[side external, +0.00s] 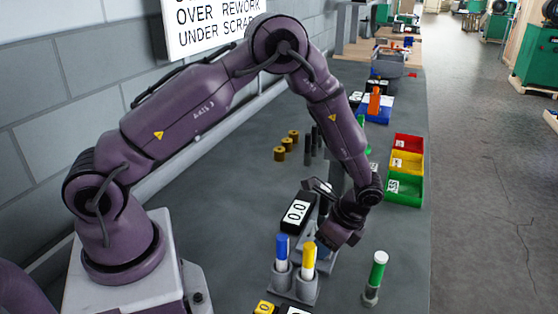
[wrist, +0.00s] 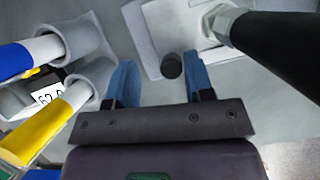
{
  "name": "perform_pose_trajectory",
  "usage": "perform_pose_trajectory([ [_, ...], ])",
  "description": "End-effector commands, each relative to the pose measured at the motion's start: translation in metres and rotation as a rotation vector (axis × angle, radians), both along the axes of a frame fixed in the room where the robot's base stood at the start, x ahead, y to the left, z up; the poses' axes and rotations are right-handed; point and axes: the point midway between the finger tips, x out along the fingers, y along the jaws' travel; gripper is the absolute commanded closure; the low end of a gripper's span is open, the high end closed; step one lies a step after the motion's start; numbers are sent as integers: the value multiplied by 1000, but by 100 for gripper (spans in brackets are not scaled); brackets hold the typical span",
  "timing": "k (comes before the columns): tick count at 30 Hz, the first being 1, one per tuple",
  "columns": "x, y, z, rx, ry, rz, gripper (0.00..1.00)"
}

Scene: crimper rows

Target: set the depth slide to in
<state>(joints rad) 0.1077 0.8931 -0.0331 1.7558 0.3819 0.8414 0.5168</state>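My gripper (side external: 338,238) is low over the near fixture (side external: 318,256), largely hiding it in the side view. In the wrist view my gripper (wrist: 160,80) has two blue fingers spread apart with nothing between their tips. A short dark round knob (wrist: 172,66) stands just beyond and between the fingertips, beside a pale grey plate (wrist: 150,30); it may be the depth slide's knob, but no label shows. A thick black cylinder with a pale hex nut (wrist: 222,22) lies to the right. I cannot read the slide's position.
Blue (side external: 282,248) and yellow (side external: 308,258) capped handles stand in grey cups, close left of my gripper in the wrist view. A black display reading 0.0 (side external: 297,213) sits behind. Coloured bins (side external: 405,170) line the right edge.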

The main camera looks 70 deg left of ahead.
Motion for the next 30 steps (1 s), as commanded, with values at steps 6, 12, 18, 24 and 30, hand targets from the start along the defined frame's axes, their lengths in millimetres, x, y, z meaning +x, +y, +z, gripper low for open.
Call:
perform_pose_trajectory([
  [6,16,-12,45,-1,-12,1,53],
  [12,27,-23,82,0,-13,1,53],
  [18,37,-35,120,-2,-12,0,53],
  [24,3,-36,121,-5,-81,262,53],
  [30,-25,-33,146,-26,-159,428,53],
])
